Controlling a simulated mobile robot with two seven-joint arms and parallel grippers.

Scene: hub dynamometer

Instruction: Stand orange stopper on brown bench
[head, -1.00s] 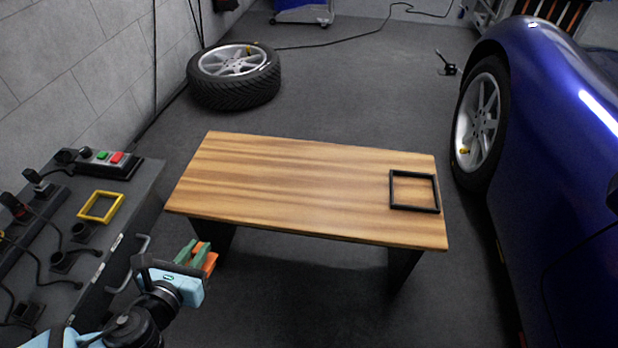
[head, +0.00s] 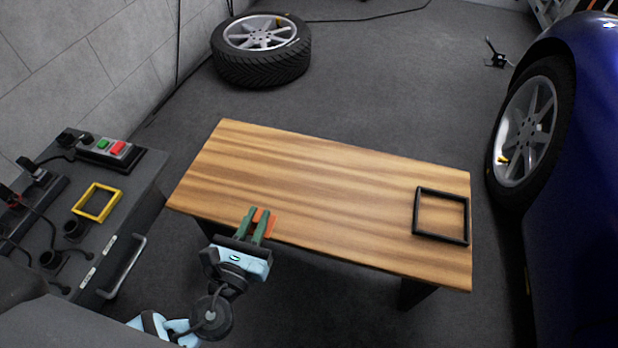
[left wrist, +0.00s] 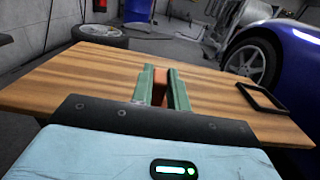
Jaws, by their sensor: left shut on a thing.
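My left gripper (head: 257,226) is at the near left edge of the brown bench (head: 320,180), with its fingertips over or beside that edge. Its green fingers are shut on the orange stopper (head: 269,224), which shows partly between and beside them. In the left wrist view the orange stopper (left wrist: 161,88) shows between the fingers (left wrist: 163,85), mostly hidden by them, with the bench top (left wrist: 215,105) behind. I cannot tell whether the stopper touches the bench. My right gripper is in neither view.
A black square frame (head: 415,215) lies on the bench's right end. The rest of the bench top is clear. A grey cabinet (head: 150,200) with a yellow frame (head: 80,206) stands at left. A loose wheel (head: 262,70) lies behind; a blue car (head: 570,220) stands right.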

